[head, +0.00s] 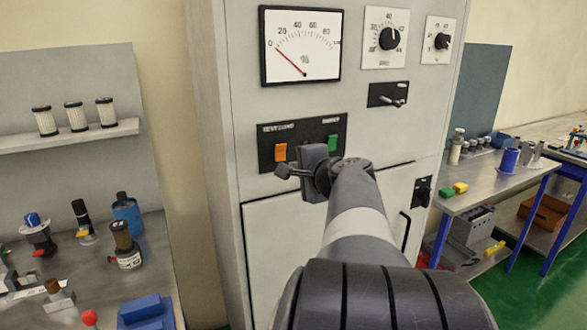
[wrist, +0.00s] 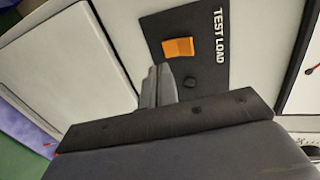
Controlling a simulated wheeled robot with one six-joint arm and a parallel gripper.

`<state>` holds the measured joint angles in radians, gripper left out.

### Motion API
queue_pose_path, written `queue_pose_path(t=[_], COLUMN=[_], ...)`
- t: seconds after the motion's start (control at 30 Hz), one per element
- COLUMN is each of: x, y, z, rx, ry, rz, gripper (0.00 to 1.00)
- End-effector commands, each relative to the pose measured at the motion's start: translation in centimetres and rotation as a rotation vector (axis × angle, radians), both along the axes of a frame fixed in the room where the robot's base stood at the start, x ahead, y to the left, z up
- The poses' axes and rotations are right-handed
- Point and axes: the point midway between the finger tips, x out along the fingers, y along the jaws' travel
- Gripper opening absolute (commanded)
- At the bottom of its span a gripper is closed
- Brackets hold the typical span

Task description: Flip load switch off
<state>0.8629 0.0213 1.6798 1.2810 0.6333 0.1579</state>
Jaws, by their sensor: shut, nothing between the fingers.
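The load switch is an orange rocker (head: 280,152) on a black plate (head: 303,128) on the cabinet front. In the wrist view the same orange rocker (wrist: 178,47) sits beside the words TEST LOAD, with a small dark round part next to it. My gripper (head: 283,171) is shut and empty, just below the orange rocker in the head view. In the wrist view its closed fingertips (wrist: 158,72) point toward the plate's edge, near the rocker. I cannot tell whether they touch the panel. The gripper hides part of the plate's lower edge.
A green rocker (head: 332,143) sits to the right on the same plate. Above are a gauge (head: 301,46), two dial knobs and a black lever switch (head: 388,95). A cluttered bench stands left; a metal table (head: 480,189) stands right.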

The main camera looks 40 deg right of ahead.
Motion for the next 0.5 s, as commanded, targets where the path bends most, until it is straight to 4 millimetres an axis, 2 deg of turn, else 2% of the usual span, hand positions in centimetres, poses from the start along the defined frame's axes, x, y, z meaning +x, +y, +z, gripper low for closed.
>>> queue_pose_path(t=[0.3, 0.5], x=[-5.2, -7.0], y=[1.1, 1.6], z=[-0.1, 0.1], rx=[-0.002, -0.001], ry=[-0.002, -0.001], rz=[-0.005, -0.002], gripper=[0.0, 0.0])
